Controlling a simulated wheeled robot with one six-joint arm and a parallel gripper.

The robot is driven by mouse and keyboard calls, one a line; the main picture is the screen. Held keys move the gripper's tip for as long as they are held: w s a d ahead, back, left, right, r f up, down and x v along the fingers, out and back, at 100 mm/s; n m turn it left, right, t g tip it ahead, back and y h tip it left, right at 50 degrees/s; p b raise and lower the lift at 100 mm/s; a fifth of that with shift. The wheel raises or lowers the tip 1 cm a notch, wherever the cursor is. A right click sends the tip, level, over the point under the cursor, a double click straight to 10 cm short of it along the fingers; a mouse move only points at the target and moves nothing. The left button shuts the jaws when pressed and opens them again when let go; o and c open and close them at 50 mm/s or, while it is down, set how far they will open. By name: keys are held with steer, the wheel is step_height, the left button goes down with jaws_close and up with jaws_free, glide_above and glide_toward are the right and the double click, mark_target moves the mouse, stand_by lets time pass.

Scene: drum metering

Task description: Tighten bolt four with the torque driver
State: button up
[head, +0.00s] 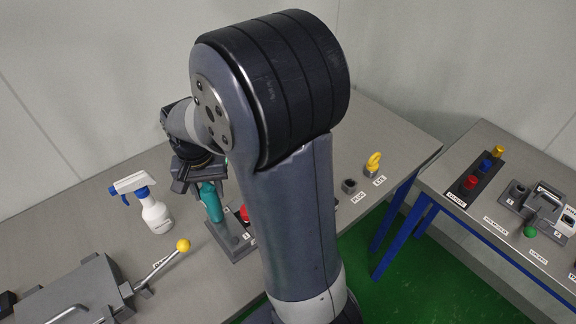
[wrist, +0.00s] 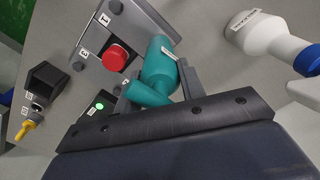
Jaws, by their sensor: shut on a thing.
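The teal torque driver (wrist: 160,62) is between the fingers of my gripper (wrist: 157,85) in the wrist view. It also shows in the head view (head: 211,203), below my gripper (head: 195,180), roughly upright over the grey bolt plate (head: 238,246). The plate (wrist: 88,42) carries small number labels and dark bolt heads in the wrist view. A red knob (wrist: 116,58) is right beside the driver. The driver's tip is hidden, so I cannot tell whether it touches a bolt. I cannot make out which bolt is number four.
A white spray bottle (head: 153,212) with a blue head (wrist: 308,60) stands near the driver. A grey machine with a yellow-knobbed lever (head: 183,245) is at front left. A yellow eye piece (head: 373,163) is farther right. A second table (head: 465,220) stands across a gap.

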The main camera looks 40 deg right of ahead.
steer(key=shift+r+p, duration=2.1)
steer(key=shift+r, duration=0.5)
steer(key=shift+f, duration=0.1)
